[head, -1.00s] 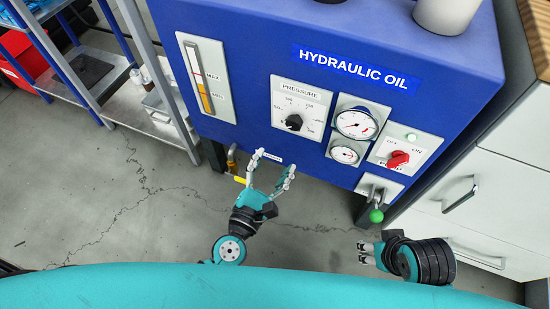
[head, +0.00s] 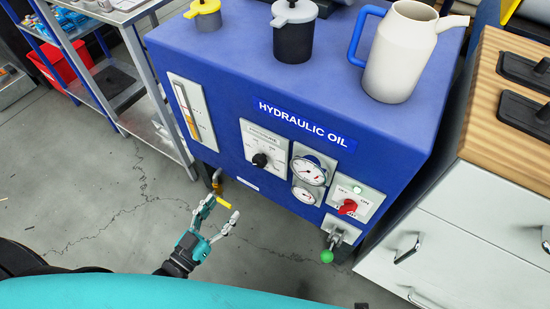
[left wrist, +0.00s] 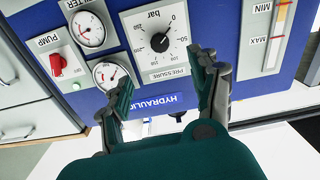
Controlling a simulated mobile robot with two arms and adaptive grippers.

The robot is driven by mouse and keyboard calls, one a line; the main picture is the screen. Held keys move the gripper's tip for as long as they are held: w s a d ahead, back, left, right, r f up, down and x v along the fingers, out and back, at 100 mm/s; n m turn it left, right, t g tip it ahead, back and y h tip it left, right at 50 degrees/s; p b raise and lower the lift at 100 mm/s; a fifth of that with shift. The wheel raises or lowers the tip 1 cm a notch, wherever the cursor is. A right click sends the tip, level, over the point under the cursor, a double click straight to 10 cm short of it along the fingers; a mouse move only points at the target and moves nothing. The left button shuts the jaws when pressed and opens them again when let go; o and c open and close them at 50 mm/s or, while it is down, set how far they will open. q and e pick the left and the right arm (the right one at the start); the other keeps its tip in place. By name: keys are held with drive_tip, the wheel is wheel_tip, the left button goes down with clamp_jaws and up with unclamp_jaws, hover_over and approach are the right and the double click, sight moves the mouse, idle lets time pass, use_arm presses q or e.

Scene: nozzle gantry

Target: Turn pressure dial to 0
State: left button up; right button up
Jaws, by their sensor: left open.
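The pressure dial is a black knob (head: 260,160) on a white plate (head: 251,141) marked PRESSURE, on the blue cabinet's front. In the left wrist view the knob (left wrist: 160,42) sits ahead, beyond the gap between my fingers, with a scale around it. A small light mark shows on the knob; its exact setting is hard to read. My left gripper (head: 221,208) is open and empty, below and left of the dial in the head view, not touching it. Its two fingers also show in the left wrist view (left wrist: 166,88). My right gripper is out of view.
Two gauges (head: 309,171) (head: 306,194), a red pump switch (head: 347,207) and a green-knobbed lever (head: 327,256) sit right of the dial. A level gauge (head: 190,112) is left. A jug (head: 400,55) stands on the cabinet (head: 215,47).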

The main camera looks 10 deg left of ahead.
use_arm(q)
drive_tip(key=b, duration=0.2)
approach(258, 165)
drive_tip(key=shift+m, duration=0.4)
drive_tip(key=x, duration=0.9)
drive_tip(key=shift+w, duration=0.15)
drive_tip(key=shift+w+d, duration=0.1)
drive_tip(key=shift+w, duration=0.25)
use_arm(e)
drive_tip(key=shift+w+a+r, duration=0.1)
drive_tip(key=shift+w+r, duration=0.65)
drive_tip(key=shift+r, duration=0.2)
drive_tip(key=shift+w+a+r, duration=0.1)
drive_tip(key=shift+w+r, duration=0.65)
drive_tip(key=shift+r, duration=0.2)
use_arm(q)
drive_tip(key=c, duration=1.1)
drive_tip(key=shift+r+n+p, duration=0.1)
drive_tip(key=shift+n+p, duration=0.2)
drive_tip(key=shift+p, duration=0.05)
drive_tip(key=shift+c, duration=0.2)
drive_tip(key=shift+n, duration=0.3)
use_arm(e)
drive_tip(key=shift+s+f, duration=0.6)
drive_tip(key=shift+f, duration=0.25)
